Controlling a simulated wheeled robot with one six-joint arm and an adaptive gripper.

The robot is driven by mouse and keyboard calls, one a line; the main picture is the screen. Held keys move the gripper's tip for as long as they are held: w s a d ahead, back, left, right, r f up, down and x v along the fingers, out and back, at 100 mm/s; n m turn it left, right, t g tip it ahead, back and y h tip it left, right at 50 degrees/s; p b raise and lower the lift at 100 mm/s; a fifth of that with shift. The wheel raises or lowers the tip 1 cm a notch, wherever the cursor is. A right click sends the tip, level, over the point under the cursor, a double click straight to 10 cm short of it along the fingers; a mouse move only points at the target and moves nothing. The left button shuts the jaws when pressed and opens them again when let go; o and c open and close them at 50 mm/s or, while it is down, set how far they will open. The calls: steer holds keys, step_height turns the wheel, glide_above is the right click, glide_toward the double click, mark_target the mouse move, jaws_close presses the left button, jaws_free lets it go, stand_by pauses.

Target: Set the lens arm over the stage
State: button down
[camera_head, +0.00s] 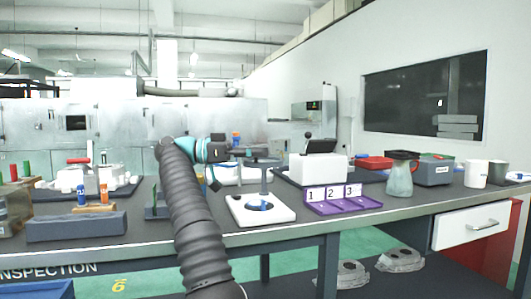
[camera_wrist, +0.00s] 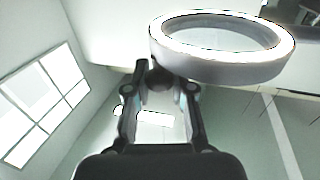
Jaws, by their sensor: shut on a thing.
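The stage (camera_head: 262,208) is a white base with a dark round plate on the bench. A small blue thing lies on the plate. A grey post rises at its back. The lens arm (camera_head: 264,161) shows as a dark flat piece near the top of the post. In the wrist view its pale lens ring (camera_wrist: 272,66) is large at the upper right. My gripper (camera_head: 238,152) is beside the lens arm, at its left. In the wrist view my gripper (camera_wrist: 160,84) is shut on a small dark round knob (camera_wrist: 160,77) next to the ring. The knob's join to the arm is unclear.
A purple tray (camera_head: 343,207) with number cards stands right of the stage. A white device (camera_head: 317,168) stands behind it. A jug (camera_head: 400,177) is farther right. A grey block (camera_head: 77,226) and small bottles are on the left. The bench front near the stage is clear.

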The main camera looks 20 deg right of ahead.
steer(key=shift+w+a+f, duration=0.1)
steer(key=shift+a+f, duration=0.15)
steer(key=c, duration=1)
jaws_free()
steer(key=shift+a, duration=0.2)
steer(key=shift+c, duration=0.2)
steer(key=shift+d, duration=0.15)
steer(key=shift+r, duration=0.1)
